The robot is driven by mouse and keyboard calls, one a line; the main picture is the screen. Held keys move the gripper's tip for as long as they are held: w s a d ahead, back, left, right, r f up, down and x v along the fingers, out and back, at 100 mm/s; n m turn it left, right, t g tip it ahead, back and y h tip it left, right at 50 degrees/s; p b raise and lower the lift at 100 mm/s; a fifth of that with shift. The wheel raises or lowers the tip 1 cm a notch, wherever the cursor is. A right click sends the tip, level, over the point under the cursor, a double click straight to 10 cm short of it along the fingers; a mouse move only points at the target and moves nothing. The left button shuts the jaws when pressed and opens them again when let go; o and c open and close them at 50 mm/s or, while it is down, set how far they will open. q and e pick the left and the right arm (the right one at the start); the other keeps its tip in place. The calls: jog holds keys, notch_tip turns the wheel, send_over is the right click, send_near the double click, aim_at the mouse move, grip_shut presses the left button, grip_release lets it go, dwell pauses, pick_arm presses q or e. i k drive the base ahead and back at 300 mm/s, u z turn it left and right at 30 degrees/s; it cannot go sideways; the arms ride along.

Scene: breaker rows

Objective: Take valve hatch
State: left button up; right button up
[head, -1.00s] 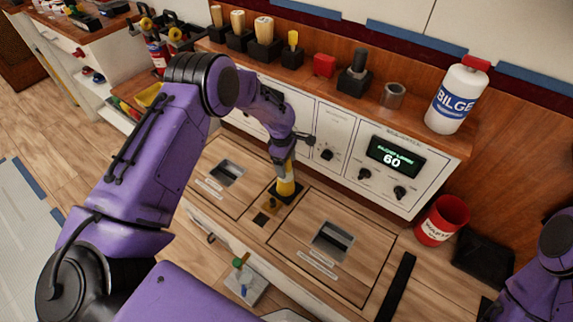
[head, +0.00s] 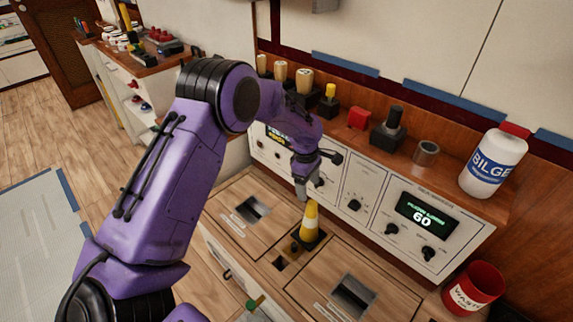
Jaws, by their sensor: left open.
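Two square wooden hatches are set in the low bench top. The left hatch (head: 226,222) and the right hatch (head: 318,291) each have a recessed metal grip and small labels that I cannot read. I cannot tell which one is the valve hatch. My left gripper (head: 301,194) is open and points down just above and to the left of the cone. Its fingertips are small and partly blurred. My right gripper is out of view.
A control panel (head: 372,205) with knobs and a lit "60" display rises behind the bench. A red waste bin (head: 473,289) stands at lower right.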

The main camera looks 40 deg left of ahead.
aim_at(255, 216)
jog(key=u, duration=1.4)
